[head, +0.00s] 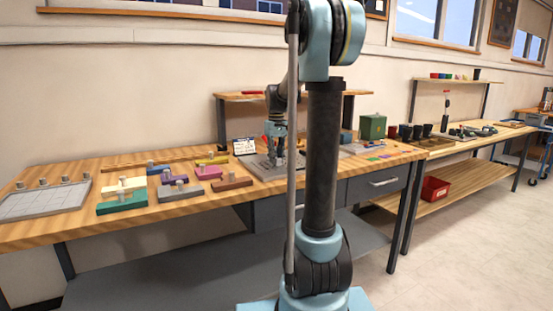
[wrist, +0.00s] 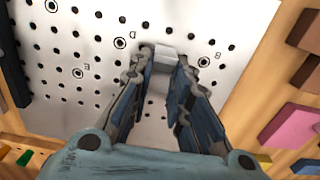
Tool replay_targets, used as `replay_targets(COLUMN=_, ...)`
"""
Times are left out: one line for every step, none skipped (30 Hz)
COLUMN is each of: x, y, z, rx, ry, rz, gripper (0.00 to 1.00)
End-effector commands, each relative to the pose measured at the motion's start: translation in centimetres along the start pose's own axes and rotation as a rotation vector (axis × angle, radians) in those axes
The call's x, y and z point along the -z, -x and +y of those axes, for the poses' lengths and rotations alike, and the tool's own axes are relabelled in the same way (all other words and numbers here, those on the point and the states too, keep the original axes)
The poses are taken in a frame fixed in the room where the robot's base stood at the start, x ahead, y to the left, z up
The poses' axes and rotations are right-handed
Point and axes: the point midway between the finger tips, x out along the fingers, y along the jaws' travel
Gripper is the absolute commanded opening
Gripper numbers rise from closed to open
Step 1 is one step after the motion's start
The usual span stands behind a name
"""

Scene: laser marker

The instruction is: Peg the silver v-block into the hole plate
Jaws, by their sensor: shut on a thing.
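The silver v-block (wrist: 167,53) shows in the wrist view as a small pale grey block between my fingertips. My gripper (wrist: 165,66) is shut on it, one finger on each side. The hole plate (wrist: 90,22) fills the back of the wrist view, pale with rows of dark holes and a few ringed, lettered ones. The block is over the plate; I cannot tell whether it touches it, and its underside is hidden. In the head view my gripper (head: 278,159) is low over the grey hole plate (head: 257,169), partly behind my arm.
Several coloured blocks with knobs, including a green one (head: 122,204) and a dark red one (head: 232,183), lie on the wooden bench (head: 50,233) left of the plate. A grey tray (head: 40,202) is at far left. A green box (head: 373,127) stands at the right.

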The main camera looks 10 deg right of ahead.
Motion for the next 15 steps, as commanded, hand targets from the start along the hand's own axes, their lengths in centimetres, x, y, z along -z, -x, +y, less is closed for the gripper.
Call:
replay_targets(x=0.01, y=-0.06, z=0.0, rx=0.0, ry=0.0, rz=0.0, gripper=0.0)
replay_targets(x=0.01, y=-0.1, z=0.0, rx=0.0, ry=0.0, rz=0.0, gripper=0.0)
replay_targets(x=0.0, y=-0.15, z=0.01, rx=0.0, ry=0.0, rz=0.0, gripper=0.0)
replay_targets(x=0.01, y=-0.18, z=0.01, rx=0.0, ry=0.0, rz=0.0, gripper=0.0)
replay_targets(x=0.01, y=-0.22, z=0.01, rx=0.0, ry=0.0, rz=0.0, gripper=0.0)
replay_targets(x=0.01, y=-0.27, z=0.01, rx=0.0, ry=0.0, rz=0.0, gripper=0.0)
replay_targets(x=0.01, y=-0.3, z=0.01, rx=0.0, ry=0.0, rz=0.0, gripper=0.0)
replay_targets(x=0.01, y=-0.34, z=0.01, rx=0.0, ry=0.0, rz=0.0, gripper=0.0)
replay_targets(x=0.01, y=-0.39, z=0.01, rx=0.0, ry=0.0, rz=0.0, gripper=0.0)
replay_targets(x=0.01, y=-0.42, z=0.01, rx=0.0, ry=0.0, rz=0.0, gripper=0.0)
replay_targets(x=0.01, y=-0.46, z=0.01, rx=0.0, ry=0.0, rz=0.0, gripper=0.0)
replay_targets(x=0.01, y=-0.51, z=0.01, rx=0.0, ry=0.0, rz=0.0, gripper=0.0)
replay_targets(x=0.01, y=-0.55, z=0.01, rx=0.0, ry=0.0, rz=0.0, gripper=0.0)
replay_targets(x=0.0, y=-0.59, z=0.01, rx=0.0, ry=0.0, rz=0.0, gripper=0.0)
replay_targets(x=0.01, y=-0.64, z=0.01, rx=0.0, ry=0.0, rz=0.0, gripper=0.0)
